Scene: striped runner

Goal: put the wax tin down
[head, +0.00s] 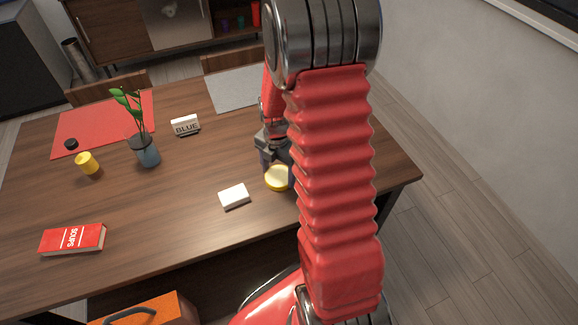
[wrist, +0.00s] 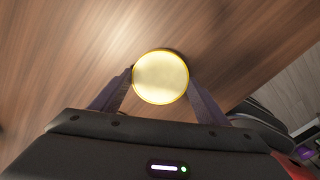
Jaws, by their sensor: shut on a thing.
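The wax tin (head: 278,178) is a round yellow tin with a pale gold lid. In the wrist view the tin (wrist: 161,77) sits between the two fingertips, with its lid facing the camera. My gripper (wrist: 161,84) is shut on its sides. In the head view my gripper (head: 272,160) points down at the tin near the right part of the wooden table (head: 205,160). My red arm hides part of the table to the right. I cannot tell whether the tin touches the tabletop or hangs just above it.
A white box (head: 234,196) lies left of the tin. A grey placemat (head: 236,90) lies at the back.

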